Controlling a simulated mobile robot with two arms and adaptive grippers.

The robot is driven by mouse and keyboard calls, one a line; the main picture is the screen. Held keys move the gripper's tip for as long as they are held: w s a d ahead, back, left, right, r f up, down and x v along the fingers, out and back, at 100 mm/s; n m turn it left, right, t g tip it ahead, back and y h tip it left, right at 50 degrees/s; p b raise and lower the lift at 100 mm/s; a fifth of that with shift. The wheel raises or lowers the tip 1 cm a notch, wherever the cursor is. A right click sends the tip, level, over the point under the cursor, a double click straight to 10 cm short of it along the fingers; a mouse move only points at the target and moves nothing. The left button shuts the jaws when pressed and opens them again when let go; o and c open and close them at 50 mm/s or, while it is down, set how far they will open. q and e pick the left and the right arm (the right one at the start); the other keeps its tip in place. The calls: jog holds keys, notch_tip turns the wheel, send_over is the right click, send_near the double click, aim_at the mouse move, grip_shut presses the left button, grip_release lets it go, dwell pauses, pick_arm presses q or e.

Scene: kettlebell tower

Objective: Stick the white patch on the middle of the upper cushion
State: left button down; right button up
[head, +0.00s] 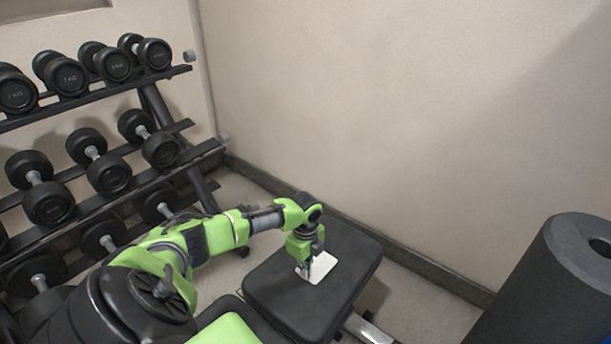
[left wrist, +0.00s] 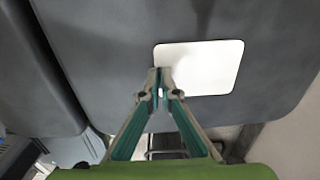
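The white patch (head: 324,265) is a small square with rounded corners over the black upper cushion (head: 290,308). In the left wrist view, the patch (left wrist: 205,65) looks flat against the dark cushion (left wrist: 95,60), right of its visible middle; I cannot tell whether it touches. My left gripper (head: 307,270) points down at the patch's near-left part. In the left wrist view, its fingertips (left wrist: 160,74) come together at the patch's left edge, with a white sliver between the fingers; it looks shut on the patch. The fingers hide part of that edge. My right gripper is not in view.
A rack with several black dumbbells (head: 108,175) stands at the left. A bare wall (head: 400,130) rises behind the bench. A dark cylinder (head: 545,285) stands at the lower right. Open floor (head: 420,305) lies between the cushion and the cylinder.

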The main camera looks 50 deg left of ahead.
pick_arm(q)
jog(key=c, duration=2.2)
grip_release()
jog(key=shift+f, duration=0.1)
jog(key=shift+r, duration=0.45)
notch_tip(320, 180, up, 11)
jog(key=shift+r, duration=0.1)
